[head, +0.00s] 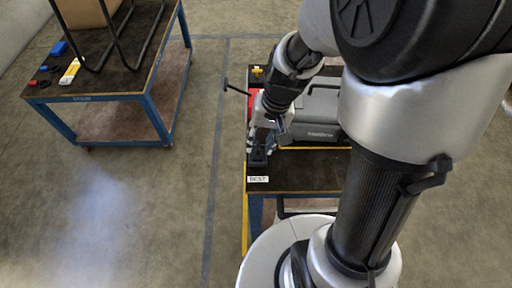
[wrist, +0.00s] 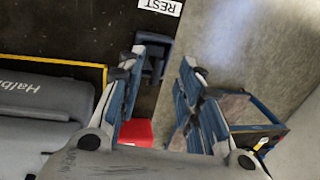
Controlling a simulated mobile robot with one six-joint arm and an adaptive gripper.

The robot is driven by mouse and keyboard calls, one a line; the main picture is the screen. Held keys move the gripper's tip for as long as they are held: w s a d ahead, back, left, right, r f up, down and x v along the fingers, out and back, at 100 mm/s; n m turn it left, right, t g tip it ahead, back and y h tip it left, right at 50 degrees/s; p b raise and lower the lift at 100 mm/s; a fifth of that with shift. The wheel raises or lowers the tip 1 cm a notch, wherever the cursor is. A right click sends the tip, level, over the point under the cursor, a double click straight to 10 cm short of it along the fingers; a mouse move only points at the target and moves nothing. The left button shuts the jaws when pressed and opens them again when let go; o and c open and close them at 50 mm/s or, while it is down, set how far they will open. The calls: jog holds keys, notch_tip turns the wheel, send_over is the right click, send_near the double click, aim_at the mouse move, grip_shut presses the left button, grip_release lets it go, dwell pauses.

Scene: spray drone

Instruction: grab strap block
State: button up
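A small dark block (head: 258,158), which I take to be the strap block, is on the dark bench top near its front left corner, by the REST label. In the wrist view the dark block (wrist: 155,64) shows beside the tip of the left finger, in the gap between the fingers. My gripper (head: 262,143) points down just above or at the block. In the wrist view my gripper (wrist: 167,60) has its two blue-padded fingers spread apart. I cannot tell whether either finger touches the block.
A grey case (head: 312,118) lies on the bench right of my gripper. A red object (wrist: 136,132) is near the left finger. The REST label (wrist: 160,5) is at the bench edge. A blue-framed table (head: 150,97) with small items stands at left, across open floor.

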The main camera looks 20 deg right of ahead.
aim_at(258, 148)
jog(key=f, duration=0.1)
jog(key=f+b, duration=0.1)
jog(key=f, duration=0.1)
jog(key=f+b, duration=0.1)
jog(key=shift+w+a+f, duration=0.2)
jog(key=shift+a+f, duration=0.15)
jog(key=shift+f, duration=0.05)
jog(key=shift+r, duration=0.1)
jog(key=shift+c, duration=0.4)
grip_shut()
